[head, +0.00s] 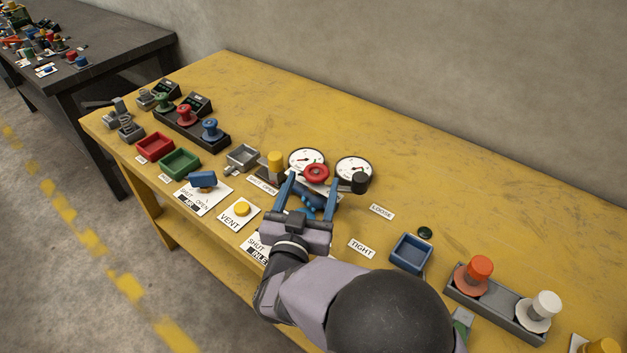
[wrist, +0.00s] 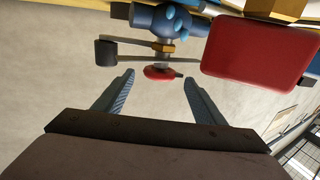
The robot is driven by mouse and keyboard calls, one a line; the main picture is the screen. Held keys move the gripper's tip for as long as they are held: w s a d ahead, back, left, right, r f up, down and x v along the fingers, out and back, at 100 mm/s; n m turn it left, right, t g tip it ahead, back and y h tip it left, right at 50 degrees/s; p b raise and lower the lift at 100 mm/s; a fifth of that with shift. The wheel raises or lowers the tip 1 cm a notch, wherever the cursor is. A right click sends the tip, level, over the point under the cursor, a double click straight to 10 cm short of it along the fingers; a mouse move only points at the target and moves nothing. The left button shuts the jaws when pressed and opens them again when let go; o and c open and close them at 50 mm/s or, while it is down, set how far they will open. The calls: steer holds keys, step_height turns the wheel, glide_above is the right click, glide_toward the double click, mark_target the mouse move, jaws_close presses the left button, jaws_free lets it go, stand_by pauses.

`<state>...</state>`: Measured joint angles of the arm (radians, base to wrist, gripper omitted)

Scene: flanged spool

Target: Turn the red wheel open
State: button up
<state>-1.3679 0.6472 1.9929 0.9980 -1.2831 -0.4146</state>
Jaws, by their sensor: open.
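The small red wheel (head: 316,173) stands on the blue valve (head: 308,200), in front of two white gauges. In the wrist view the red wheel (wrist: 160,72) shows edge-on at the end of a stem with a brass-coloured nut, below the blue valve body (wrist: 165,18). My gripper (head: 312,178) is open, with one blue finger on each side of the wheel in the picture. In the wrist view my gripper (wrist: 159,77) has its fingertips on both sides of the wheel, with gaps between. My gripper partly hides the valve in the head view.
A black knob (head: 359,183) on a rod sticks out right of the wheel. The gauges (head: 353,170) stand close behind. A large red panel (wrist: 258,55) is at right in the wrist view. A yellow button (head: 242,209) and a blue tray (head: 410,254) flank the valve.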

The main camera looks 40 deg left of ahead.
mark_target(319, 163)
steer(key=shift+p+x, duration=0.5)
steer(key=shift+x, duration=4)
steer(key=shift+f, duration=0.1)
steer(key=c, duration=1.1)
